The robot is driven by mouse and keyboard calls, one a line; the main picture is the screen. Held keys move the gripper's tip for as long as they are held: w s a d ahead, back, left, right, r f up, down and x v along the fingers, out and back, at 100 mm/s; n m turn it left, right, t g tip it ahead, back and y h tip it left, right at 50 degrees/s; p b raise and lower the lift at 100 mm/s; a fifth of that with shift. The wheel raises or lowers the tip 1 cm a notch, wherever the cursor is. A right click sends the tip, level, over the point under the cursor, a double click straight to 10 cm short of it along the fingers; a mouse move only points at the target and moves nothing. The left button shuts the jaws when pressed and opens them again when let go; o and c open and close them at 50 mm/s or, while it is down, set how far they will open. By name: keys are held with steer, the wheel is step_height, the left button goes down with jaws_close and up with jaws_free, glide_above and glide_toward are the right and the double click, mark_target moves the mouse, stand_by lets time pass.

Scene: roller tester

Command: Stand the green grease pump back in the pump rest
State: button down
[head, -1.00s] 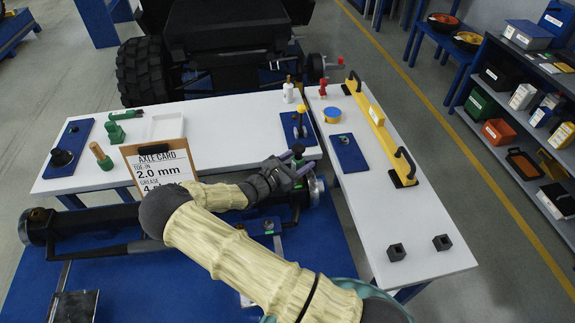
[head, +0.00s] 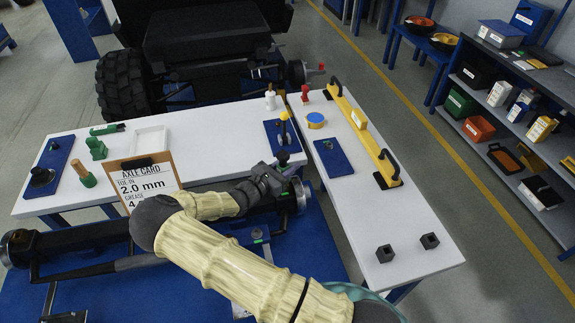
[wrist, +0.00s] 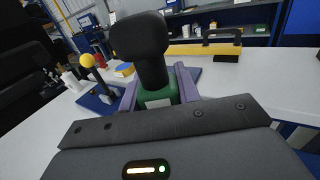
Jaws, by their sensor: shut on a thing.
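My gripper (head: 282,170) is shut on the green grease pump, near the right end of the axle and the back table's front edge. In the wrist view, the purple fingers of my gripper (wrist: 159,92) stand either side of the pump's green body (wrist: 160,99), and its black knob (wrist: 140,38) points up with a slight tilt. In the head view only the dark knob (head: 283,158) shows clearly; the arm hides the rest. A blue plate (head: 338,164) with a small ring-like fitting lies on the right table; I cannot tell if it is the pump rest.
A blue plate (head: 272,135) with a yellow-knobbed lever stands behind my gripper. The axle card (head: 143,183) stands left.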

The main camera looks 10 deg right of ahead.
mark_target(287, 156)
steer(key=shift+r+p, duration=0.55)
steer(key=shift+r, duration=0.1)
stand_by(0.4)
steer(key=c, duration=1.7)
jaws_free()
jaws_close()
steer(key=shift+r+p, duration=1.35)
steer(key=shift+r, duration=0.2)
